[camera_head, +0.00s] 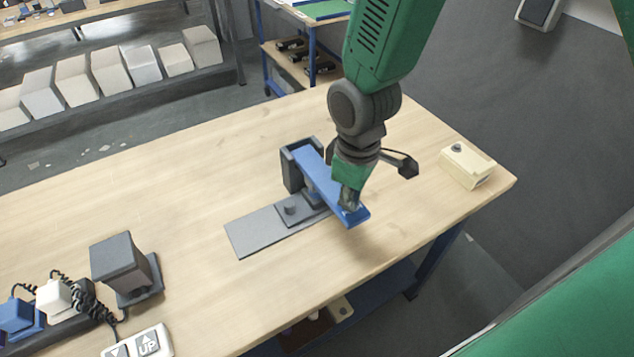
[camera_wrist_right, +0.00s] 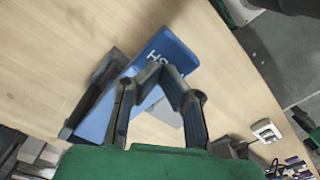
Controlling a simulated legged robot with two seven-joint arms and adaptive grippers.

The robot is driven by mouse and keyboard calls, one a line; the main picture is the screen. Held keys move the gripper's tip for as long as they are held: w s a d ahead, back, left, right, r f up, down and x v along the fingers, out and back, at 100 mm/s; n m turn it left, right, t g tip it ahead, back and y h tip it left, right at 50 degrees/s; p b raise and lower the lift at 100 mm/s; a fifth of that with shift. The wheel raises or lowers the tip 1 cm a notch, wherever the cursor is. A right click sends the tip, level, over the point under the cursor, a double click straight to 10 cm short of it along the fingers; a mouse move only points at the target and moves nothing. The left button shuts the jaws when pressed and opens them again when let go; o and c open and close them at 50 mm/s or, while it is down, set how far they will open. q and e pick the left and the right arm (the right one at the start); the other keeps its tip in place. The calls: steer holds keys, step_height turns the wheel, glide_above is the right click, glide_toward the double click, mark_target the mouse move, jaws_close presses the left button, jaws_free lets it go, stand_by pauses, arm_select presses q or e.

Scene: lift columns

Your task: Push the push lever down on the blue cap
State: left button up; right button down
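The blue push lever (camera_head: 322,180) is hinged in a dark bracket (camera_head: 291,170) on a grey base plate (camera_head: 257,232) in the middle of the table. It reaches over the plate toward the front right. In the right wrist view the lever (camera_wrist_right: 150,75) shows white lettering, partly hidden by my fingers. My right gripper (camera_head: 348,203) is at the lever's free end; its fingertips (camera_wrist_right: 165,73) come together over the lever and look shut with nothing between them. I cannot tell whether they touch it. I see no separate blue cap. My left gripper is out of view.
A cream box (camera_head: 467,165) stands at the table's right corner. A dark block (camera_head: 124,265), cabled plugs and an UP switch (camera_head: 140,345) are at front left. The table (camera_head: 150,190) left of the lever is clear.

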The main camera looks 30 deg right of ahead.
steer(key=shift+r+p, duration=2.35)
steer(key=shift+r, duration=0.15)
steer(key=shift+r+p, duration=1.15)
steer(key=shift+r, duration=0.2)
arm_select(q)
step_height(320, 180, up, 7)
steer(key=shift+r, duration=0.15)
